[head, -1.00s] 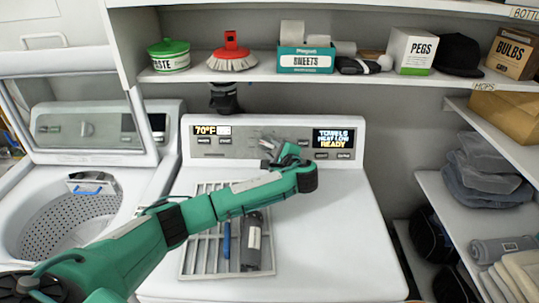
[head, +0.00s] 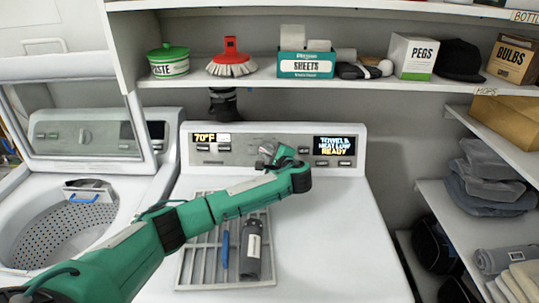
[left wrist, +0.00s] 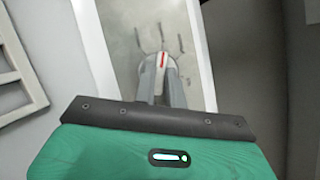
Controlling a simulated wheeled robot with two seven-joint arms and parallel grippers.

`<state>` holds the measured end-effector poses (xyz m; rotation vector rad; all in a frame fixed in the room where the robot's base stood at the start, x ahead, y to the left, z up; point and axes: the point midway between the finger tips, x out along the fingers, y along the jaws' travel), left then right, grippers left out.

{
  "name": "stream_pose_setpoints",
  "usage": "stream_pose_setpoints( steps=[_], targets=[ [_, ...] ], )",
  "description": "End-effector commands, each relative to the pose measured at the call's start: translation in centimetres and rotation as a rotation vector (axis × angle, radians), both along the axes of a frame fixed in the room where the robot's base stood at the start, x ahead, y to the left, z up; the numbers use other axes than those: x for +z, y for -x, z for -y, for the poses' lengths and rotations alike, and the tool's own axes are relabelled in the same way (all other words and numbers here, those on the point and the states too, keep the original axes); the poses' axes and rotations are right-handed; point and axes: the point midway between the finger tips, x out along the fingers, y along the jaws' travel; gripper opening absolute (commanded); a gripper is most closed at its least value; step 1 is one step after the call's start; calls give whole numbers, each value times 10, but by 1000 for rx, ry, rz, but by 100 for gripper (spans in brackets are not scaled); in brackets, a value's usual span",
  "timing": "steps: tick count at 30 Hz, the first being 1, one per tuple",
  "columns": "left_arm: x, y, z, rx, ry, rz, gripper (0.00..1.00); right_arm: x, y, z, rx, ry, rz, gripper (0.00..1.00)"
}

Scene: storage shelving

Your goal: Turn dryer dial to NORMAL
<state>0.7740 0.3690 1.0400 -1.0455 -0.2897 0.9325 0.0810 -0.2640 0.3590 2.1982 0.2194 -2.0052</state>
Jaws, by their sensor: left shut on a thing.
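The white dryer's control panel (head: 245,147) stands at the back of the dryer top. Its right display (head: 335,145) reads TOWELS, HEAT LOW, READY. My left gripper (head: 264,154) is at the middle of the panel and hides most of the dial in the head view. In the left wrist view the round dial (left wrist: 162,60) carries a red pointer mark, with dark tick marks around it. The grey fingers (left wrist: 162,80) are shut on the dial. The tick labels are too small to read. My right gripper is not in view.
A grey rack (head: 200,262) lies on the dryer top under my left arm, with a dark bottle (head: 250,255) and a blue tool. The open washer (head: 50,235) is at left. A loaded shelf (head: 350,80) runs above. The dryer top's right side is clear.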

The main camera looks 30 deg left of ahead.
Motion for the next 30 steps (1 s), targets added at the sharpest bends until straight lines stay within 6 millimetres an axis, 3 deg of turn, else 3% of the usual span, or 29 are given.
stream_pose_setpoints(
  steps=[11,30],
  targets=[
    [0,0,1,44,84,37,0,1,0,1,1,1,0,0],
    [5,-2,0,260,499,236,0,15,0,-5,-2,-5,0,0]
  ],
)
